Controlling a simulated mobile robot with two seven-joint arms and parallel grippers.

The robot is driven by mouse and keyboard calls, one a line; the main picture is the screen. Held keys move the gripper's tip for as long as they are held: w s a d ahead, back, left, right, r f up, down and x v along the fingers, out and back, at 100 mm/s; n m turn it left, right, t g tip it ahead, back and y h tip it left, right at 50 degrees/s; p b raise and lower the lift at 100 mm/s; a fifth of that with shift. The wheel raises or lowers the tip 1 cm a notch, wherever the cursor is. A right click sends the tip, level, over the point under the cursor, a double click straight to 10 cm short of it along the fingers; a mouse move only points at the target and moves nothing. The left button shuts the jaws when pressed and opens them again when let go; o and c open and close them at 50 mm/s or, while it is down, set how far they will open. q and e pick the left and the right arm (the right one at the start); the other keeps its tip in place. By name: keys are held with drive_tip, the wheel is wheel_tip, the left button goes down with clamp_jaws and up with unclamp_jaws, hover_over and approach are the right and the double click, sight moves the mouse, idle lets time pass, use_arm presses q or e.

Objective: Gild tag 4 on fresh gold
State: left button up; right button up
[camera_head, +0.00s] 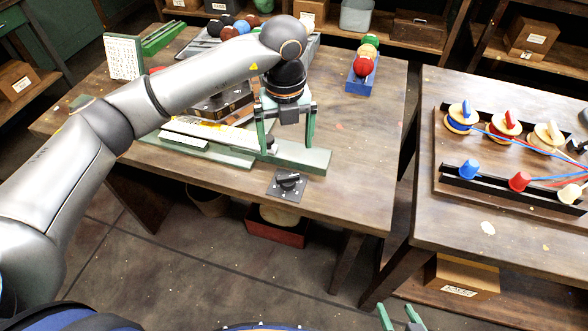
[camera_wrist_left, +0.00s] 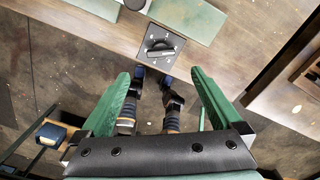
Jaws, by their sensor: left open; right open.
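My left gripper (camera_head: 286,146) is open above the front edge of the middle bench, fingers pointing down, with nothing visibly held. Below it, a square dark dial plate (camera_head: 287,186) with a black knob sits at the bench front; in the left wrist view the dial (camera_wrist_left: 160,47) lies just beyond the open fingers (camera_wrist_left: 163,76). A green base (camera_head: 303,157) with a pale strip (camera_head: 198,140) lies behind the gripper. A dark box (camera_head: 226,103) with a yellowish strip beside it is partly hidden by my arm. No tag number is readable. My right gripper (camera_head: 400,318) is open at the bottom edge.
A blue rack (camera_head: 361,83) holds red, yellow and green balls. More balls (camera_head: 229,32) lie in a tray behind my arm. A white chart (camera_head: 123,57) stands at the back left. The right bench carries a board (camera_head: 437,175) with colored spools and cords. The middle bench's right side is clear.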

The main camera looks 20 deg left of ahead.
sight(288, 176)
use_arm(q)
wheel_tip(288, 176, down, 10)
drive_tip(key=shift+f+p, duration=0.2)
drive_tip(key=shift+p, duration=0.4)
drive_tip(key=c, duration=1.4)
